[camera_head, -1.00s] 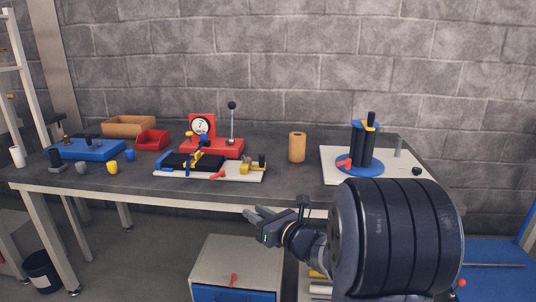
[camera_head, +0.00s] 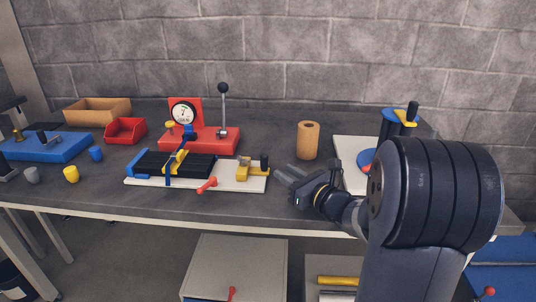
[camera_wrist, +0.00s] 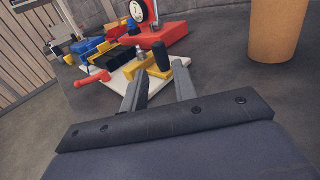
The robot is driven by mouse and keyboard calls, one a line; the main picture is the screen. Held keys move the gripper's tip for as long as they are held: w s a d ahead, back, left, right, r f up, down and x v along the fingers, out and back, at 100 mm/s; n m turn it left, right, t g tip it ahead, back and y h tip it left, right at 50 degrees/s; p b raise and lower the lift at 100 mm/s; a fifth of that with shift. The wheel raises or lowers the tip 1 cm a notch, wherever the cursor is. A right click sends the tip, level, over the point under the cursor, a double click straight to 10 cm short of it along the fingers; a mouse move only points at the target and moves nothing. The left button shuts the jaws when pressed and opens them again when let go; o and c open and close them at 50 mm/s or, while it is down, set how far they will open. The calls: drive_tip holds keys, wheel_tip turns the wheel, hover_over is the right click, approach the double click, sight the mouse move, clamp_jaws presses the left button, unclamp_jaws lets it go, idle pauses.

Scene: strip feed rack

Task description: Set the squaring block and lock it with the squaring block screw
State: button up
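A white-based strip fixture (camera_head: 228,182) lies on the bench, with black rails (camera_head: 198,164) and a blue end piece (camera_head: 139,169). At its right end is a yellow block (camera_head: 243,172) with a black upright knob (camera_head: 264,162), probably the squaring block and its screw; I cannot be sure. They also show in the wrist view, as the yellow block (camera_wrist: 181,65) and the black knob (camera_wrist: 161,56). A red handle (camera_head: 207,185) sits at the front edge. My gripper (camera_head: 284,175) is right of the fixture, apart from it. In the wrist view its fingers (camera_wrist: 160,89) are spread and empty.
A red dial gauge stand (camera_head: 199,140) with a lever is behind the fixture. A tan cylinder (camera_head: 308,140) stands behind my gripper. Red (camera_head: 125,131) and tan (camera_head: 97,111) bins are at the left. Bare bench lies in front of the cylinder.

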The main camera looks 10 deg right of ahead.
sight(267, 160)
drive_tip(key=x, duration=0.9)
drive_tip(key=shift+w+a, duration=0.2)
drive_tip(key=shift+w, duration=0.1)
clamp_jaws()
